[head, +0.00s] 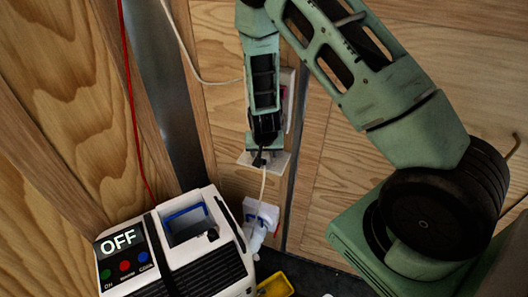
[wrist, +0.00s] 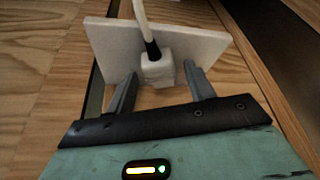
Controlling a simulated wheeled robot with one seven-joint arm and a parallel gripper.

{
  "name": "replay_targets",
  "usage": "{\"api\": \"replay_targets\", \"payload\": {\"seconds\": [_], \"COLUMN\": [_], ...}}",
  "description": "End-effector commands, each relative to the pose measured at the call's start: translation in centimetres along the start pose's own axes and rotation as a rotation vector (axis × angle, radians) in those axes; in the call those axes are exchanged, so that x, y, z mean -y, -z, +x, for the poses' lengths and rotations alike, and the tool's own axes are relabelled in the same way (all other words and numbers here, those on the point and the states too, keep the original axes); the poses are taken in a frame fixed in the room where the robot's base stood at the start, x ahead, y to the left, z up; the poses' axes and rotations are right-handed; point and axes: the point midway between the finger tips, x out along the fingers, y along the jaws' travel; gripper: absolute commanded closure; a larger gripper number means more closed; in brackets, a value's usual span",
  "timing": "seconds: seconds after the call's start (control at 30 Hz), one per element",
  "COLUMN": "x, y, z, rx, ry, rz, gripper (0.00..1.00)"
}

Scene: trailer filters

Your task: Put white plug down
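The white plug (wrist: 157,72) is in the wrist view, a small pale block with a dark collar and a white cord (wrist: 140,18) running up from it. It sits against a white wall plate (wrist: 188,45); I cannot tell how firmly it is seated. My gripper (wrist: 161,92) is open. Its two grey fingers stand apart on either side of the plug's near end, with gaps visible. In the head view my gripper (head: 262,153) points down at the white plate (head: 279,161), and the plug is mostly hidden behind it. The cord (head: 263,184) hangs below.
A white device (head: 210,262) with an OFF display stands at lower left. A white fixture (head: 262,214) is on the wall below the plate. A yellow object (head: 275,286) lies at the bottom. A red cord (head: 132,90) hangs at left. Wood-panelled walls stand close around.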

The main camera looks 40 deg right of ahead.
Motion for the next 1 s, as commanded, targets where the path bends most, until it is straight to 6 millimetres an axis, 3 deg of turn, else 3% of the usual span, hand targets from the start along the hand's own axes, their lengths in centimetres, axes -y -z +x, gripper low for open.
{"api": "replay_targets", "payload": {"seconds": [0.23,0.43,0.8,1.0], "x": [0.0,0.1,0.2,0.1], "y": [0.1,0.5,0.5,0.5], "z": [-0.2,-2.0,-9.8,-12.3], "rx": [0.000,-0.002,-0.003,-0.002], "ry": [0.000,0.001,0.003,0.001], "rz": [0.000,-0.001,-0.003,-0.002], "gripper": [0.46,0.46,0.46,0.46]}}
